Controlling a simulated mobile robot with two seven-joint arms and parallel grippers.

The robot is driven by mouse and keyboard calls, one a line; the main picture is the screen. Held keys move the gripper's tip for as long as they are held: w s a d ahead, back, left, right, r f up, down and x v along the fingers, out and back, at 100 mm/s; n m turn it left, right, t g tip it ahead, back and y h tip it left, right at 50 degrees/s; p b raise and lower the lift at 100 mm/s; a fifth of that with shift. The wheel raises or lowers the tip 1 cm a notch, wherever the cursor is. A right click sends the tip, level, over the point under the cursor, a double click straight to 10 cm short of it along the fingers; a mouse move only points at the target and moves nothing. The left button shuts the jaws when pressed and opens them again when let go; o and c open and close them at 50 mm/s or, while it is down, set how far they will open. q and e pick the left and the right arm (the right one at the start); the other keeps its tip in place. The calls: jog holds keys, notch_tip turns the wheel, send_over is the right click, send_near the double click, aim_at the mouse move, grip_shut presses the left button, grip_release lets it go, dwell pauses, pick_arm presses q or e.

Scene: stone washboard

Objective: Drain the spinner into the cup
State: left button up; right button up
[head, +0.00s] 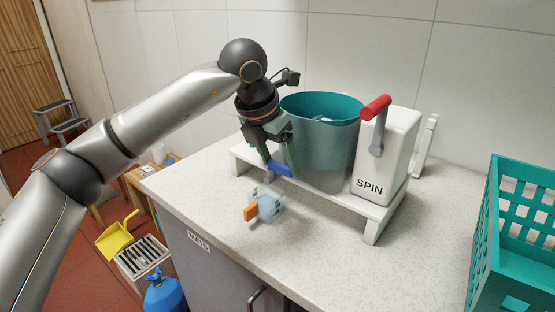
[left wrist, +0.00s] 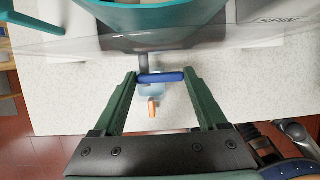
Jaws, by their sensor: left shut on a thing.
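The spinner (head: 335,150) has a clear tub with a teal rim on a white stand. A grey spout with a blue tap handle (head: 280,169) is at its front, low down. My left gripper (head: 279,168) is shut on this blue handle; in the left wrist view the blue bar (left wrist: 161,77) spans between the two green fingertips. The clear, bluish cup (head: 268,206) with an orange handle (head: 250,212) is on the counter in front of the spinner, below the spout. Whether water runs is unclear.
A white box marked SPIN (head: 387,155) with a red-knobbed lever (head: 376,107) stands at the tub's right. A teal crate (head: 481,258) is at the far right. The speckled counter (head: 330,255) is clear in front. A tiled wall is behind.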

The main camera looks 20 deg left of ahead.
pick_arm(q)
jog(key=o, duration=1.3)
jog(key=shift+r, duration=0.1)
jog(key=v, duration=1.2)
jog(key=shift+r+p, duration=0.2)
jog(key=shift+p, duration=0.2)
jog(key=shift+s+a, duration=0.1)
